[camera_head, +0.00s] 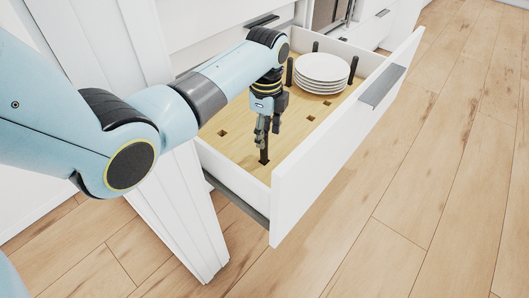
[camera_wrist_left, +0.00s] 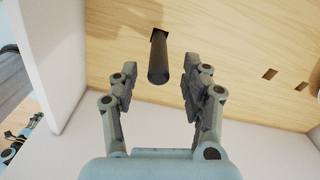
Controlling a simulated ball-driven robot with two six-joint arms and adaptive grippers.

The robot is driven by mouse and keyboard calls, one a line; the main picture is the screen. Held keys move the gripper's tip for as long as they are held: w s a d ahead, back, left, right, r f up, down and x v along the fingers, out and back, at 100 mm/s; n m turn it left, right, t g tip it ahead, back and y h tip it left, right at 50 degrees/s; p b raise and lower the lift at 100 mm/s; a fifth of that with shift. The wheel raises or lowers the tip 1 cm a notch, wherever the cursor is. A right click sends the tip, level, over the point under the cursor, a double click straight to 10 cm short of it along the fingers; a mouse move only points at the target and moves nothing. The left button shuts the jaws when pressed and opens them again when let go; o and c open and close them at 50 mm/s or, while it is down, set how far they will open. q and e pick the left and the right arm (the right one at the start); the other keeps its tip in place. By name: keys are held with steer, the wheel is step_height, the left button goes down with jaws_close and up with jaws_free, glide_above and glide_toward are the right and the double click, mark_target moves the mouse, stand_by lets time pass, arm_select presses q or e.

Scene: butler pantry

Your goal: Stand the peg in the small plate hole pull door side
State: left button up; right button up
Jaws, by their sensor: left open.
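A dark peg (camera_head: 264,148) stands upright in the pegboard floor of the open drawer, near its front left corner. In the left wrist view the peg (camera_wrist_left: 158,66) rises from a square hole (camera_wrist_left: 155,33), with its free end toward me. My left gripper (camera_head: 265,128) reaches down into the drawer above the peg. Its fingers (camera_wrist_left: 160,72) are open on either side of the peg's end, with clear gaps, not gripping it. Empty square holes (camera_head: 311,117) show in the board to the right, and another (camera_head: 222,132) to the left. My right gripper is not in view.
A stack of white plates (camera_head: 321,68) sits further back in the drawer, with dark pegs (camera_head: 289,70) around it. The white drawer front (camera_head: 335,140) with a grey handle (camera_head: 382,87) stands on the right. A white panel (camera_head: 190,215) is at the left.

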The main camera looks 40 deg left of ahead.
mark_target(265, 148)
arm_select(q)
steer(key=shift+f, duration=0.65)
step_height(265, 148, down, 4)
steer(key=shift+s+r+b, duration=0.1)
steer(key=shift+s+b, duration=0.05)
steer(key=shift+b, duration=1.05)
steer(key=shift+f, duration=0.5)
steer(key=shift+r, duration=0.1)
steer(key=shift+c, duration=0.4)
steer(key=c, duration=0.4)
jaws_close()
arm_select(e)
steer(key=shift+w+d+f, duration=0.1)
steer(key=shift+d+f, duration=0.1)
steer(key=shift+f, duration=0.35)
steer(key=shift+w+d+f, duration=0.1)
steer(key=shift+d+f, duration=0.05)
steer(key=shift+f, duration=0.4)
